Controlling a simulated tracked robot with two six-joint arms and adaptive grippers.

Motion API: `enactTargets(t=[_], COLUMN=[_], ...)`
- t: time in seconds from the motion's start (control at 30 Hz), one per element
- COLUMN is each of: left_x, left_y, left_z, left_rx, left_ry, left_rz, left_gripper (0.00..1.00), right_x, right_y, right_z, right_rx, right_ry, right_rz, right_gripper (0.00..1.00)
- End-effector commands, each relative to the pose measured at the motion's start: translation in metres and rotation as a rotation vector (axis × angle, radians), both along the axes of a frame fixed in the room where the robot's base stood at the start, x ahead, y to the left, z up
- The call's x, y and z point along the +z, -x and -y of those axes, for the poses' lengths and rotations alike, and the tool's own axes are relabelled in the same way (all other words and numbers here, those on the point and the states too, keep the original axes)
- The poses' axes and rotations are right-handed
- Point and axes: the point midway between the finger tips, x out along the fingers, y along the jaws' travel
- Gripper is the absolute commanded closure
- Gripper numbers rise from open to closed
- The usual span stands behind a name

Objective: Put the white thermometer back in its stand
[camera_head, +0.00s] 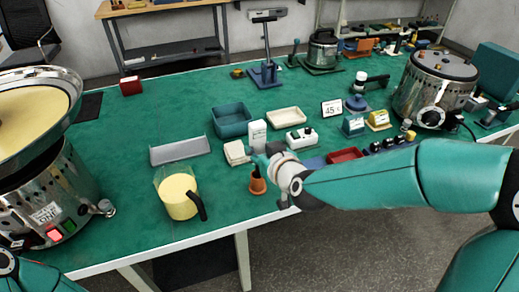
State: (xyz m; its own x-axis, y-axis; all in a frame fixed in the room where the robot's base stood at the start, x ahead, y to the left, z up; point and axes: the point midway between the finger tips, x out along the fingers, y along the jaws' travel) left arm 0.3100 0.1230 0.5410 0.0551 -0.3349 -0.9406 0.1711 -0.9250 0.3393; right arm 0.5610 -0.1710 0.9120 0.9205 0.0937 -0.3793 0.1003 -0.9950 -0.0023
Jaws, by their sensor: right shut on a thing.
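My right gripper (258,161) reaches in from the right over the near part of the table. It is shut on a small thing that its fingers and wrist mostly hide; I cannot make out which. An orange-brown cone-shaped piece (257,186) shows directly below the fingertips; I cannot tell whether they touch it. A white upright block (257,133) shows just behind the gripper. I cannot pick out the white thermometer or its stand with certainty. My left arm shows only at the bottom left corner, and its gripper is out of view.
A jug of yellow liquid (178,192) stands left of the gripper, with a grey tray (180,150) behind it. A blue bin (232,120), a cream tray (286,117) and a red tray (345,155) lie close by. Large metal pots stand at both sides. The back left green top is mostly clear.

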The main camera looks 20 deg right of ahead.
Motion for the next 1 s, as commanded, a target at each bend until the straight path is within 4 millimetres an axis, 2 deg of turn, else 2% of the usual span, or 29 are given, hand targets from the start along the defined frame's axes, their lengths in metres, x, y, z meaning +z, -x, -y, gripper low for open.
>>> enactTargets(t=[0.1,0.43,0.47,0.63,1.0], left_x=[-0.0056,-0.0059,-0.0059,-0.0059,-0.0054], left_y=[0.0000,0.0000,0.0000,0.0000,-0.0001], left_z=[0.0000,0.0000,0.0000,0.0000,-0.0001], left_rx=[0.000,0.000,0.000,0.000,0.000], left_ry=[0.000,0.000,0.000,0.000,0.000], left_rz=[0.000,0.000,0.000,0.000,0.000], left_gripper=[0.60,0.60,0.60,0.60,0.60], right_x=[-0.0059,-0.0062,-0.0062,-0.0062,-0.0055], right_y=[-0.0001,-0.0001,-0.0001,-0.0001,0.0024], right_z=[0.0002,0.0002,0.0002,0.0001,0.0002], right_rx=[0.000,0.000,0.000,0.000,0.000], right_ry=[0.000,0.000,0.000,0.000,0.000], right_rz=[0.001,0.001,0.001,0.001,0.000], right_gripper=[1.00,1.00,0.60,0.32,0.32])
